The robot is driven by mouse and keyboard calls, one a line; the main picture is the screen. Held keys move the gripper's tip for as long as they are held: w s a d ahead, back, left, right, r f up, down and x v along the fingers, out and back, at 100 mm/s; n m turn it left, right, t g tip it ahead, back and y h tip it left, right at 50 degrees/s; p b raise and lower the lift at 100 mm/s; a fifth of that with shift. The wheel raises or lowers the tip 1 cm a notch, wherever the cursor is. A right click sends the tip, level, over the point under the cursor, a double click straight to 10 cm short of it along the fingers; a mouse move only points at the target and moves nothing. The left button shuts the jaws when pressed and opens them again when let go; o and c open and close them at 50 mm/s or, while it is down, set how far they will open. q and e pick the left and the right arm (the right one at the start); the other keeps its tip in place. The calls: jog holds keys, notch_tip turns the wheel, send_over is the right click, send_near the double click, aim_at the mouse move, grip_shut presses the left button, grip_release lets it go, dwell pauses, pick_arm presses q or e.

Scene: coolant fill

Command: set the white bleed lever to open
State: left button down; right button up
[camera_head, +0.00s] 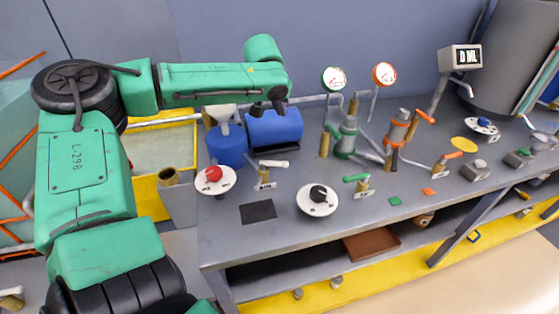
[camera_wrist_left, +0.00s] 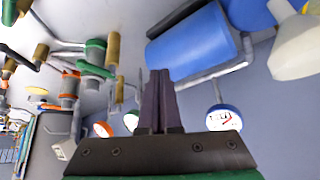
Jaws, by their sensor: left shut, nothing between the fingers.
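The white bleed lever (camera_head: 273,164) sits on a small brass valve (camera_head: 264,175) near the left front of the grey bench, with a small label at its foot. Its handle lies roughly level and points right in the head view. My left gripper (camera_head: 277,97) is above and behind it, close over the blue cylinder (camera_head: 275,127), apart from the lever. In the left wrist view the gripper's dark fingers (camera_wrist_left: 158,78) are together and empty, with the blue cylinder (camera_wrist_left: 190,42) beyond them. I cannot make out the white lever there. My right gripper is out of view.
A blue container with a white funnel (camera_head: 220,113) stands left of the cylinder. A red knob (camera_head: 213,174) and a black knob (camera_head: 318,196) flank the lever. A green lever (camera_head: 356,178), gauges and pipes stand to the right. A black square (camera_head: 258,211) lies in front.

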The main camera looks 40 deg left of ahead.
aim_at(274, 166)
pick_arm(q)
jog(key=s+d+n+g, duration=0.3)
jog(key=s, duration=0.1)
notch_tip(274, 166, down, 11)
jog(key=p, duration=0.2)
jog(key=shift+s+d, duration=0.2)
jog(key=shift+s, duration=0.25)
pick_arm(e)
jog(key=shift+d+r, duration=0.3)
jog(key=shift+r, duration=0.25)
pick_arm(q)
jog(key=shift+a, duration=0.1)
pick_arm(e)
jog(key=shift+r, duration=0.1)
